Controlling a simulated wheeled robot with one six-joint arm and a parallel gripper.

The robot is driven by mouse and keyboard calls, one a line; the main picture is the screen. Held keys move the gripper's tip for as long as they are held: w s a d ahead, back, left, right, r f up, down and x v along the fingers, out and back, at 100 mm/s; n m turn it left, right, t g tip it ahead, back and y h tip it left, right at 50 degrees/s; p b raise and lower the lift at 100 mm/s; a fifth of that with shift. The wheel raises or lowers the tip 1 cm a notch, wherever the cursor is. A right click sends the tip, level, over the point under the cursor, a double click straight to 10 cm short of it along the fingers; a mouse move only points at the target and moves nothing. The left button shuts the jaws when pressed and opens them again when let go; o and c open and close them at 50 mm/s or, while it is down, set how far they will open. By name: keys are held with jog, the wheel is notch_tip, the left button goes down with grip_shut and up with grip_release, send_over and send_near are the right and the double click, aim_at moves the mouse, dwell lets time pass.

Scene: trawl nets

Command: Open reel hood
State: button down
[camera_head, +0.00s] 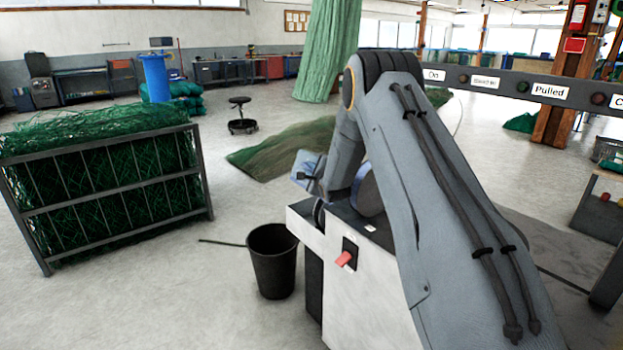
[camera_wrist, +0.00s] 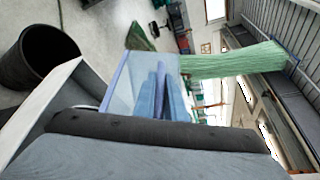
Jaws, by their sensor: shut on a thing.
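The reel hood shows as a pale blue, see-through panel (camera_head: 308,166) above the reel machine (camera_head: 370,285), which has a white and grey cabinet. The hood stands tilted up, partly behind my arm. In the wrist view, the blue hood (camera_wrist: 118,83) fills the middle, close to the camera. My gripper (camera_wrist: 165,125) shows there as a dark and grey shape along the bottom, against the hood. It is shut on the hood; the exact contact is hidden. In the head view my arm covers the reel and much of the machine. A red switch (camera_head: 343,258) is on the cabinet front.
A black bucket (camera_head: 272,260) stands left of the machine. A metal rack of green net (camera_head: 110,185) is farther left. A net heap (camera_head: 285,148) and a stool (camera_head: 240,115) are behind. A labelled rail (camera_head: 510,84) crosses the upper right.

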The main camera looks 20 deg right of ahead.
jog(key=shift+d+r, duration=0.15)
jog(key=shift+r, duration=0.05)
jog(key=c, duration=1.8)
grip_release()
jog(key=shift+s, duration=0.1)
jog(key=s, duration=0.3)
jog(key=s+r, duration=0.1)
jog(key=s, duration=0.3)
jog(key=shift+s+r+b, duration=0.2)
jog(key=shift+b, duration=0.15)
jog(key=shift+s, duration=0.1)
